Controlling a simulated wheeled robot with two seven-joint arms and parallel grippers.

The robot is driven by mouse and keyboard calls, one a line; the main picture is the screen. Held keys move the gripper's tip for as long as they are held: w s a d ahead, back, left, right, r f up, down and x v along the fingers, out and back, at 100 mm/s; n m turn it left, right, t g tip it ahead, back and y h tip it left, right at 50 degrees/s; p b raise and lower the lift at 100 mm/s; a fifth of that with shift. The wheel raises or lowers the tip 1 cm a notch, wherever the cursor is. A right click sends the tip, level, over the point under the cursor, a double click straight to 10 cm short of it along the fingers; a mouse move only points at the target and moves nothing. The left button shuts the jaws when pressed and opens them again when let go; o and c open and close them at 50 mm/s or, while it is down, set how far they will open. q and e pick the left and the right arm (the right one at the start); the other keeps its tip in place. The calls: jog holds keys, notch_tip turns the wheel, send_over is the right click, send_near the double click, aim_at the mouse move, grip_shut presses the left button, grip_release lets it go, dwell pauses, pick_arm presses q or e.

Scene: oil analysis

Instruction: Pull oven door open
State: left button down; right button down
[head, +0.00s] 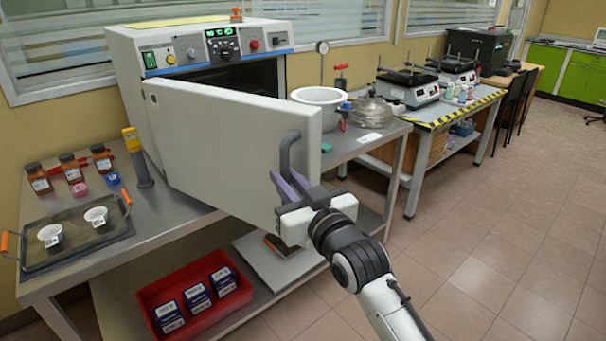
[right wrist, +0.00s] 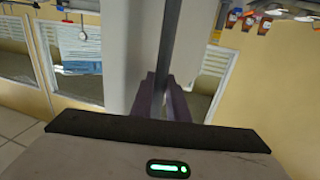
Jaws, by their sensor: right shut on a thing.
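The oven (head: 196,50) stands on the metal table against the wall. Its door (head: 225,135) is swung partly open, with the dark interior showing above the door. A dark vertical handle (head: 287,152) is on the door's outer face near its right edge. My right gripper (head: 288,187) is shut on the handle's lower part, its purple fingers on it. In the right wrist view the handle (right wrist: 173,40) runs between the fingers (right wrist: 163,100). My left gripper is not in view.
A tray (head: 75,255) with two white cups sits on the table (head: 180,205) at left, near several brown bottles (head: 71,168) and a yellow-handled tool (head: 136,155). A white pot (head: 320,98) stands right of the door. A red bin (head: 150,297) is on the shelf below. The floor at right is clear.

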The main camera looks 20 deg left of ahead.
jog(key=shift+s+a+r, duration=0.3)
jog(key=shift+s, duration=0.2)
jog(key=c, duration=2)
grip_release()
jog(key=shift+o, duration=1.4)
jog(key=shift+a+f, duration=0.15)
jog(key=shift+a, duration=0.05)
jog(key=shift+w+d+f, duration=0.1)
jog(key=shift+d, duration=0.2)
jog(key=v, duration=1)
jog(key=shift+b, duration=0.35)
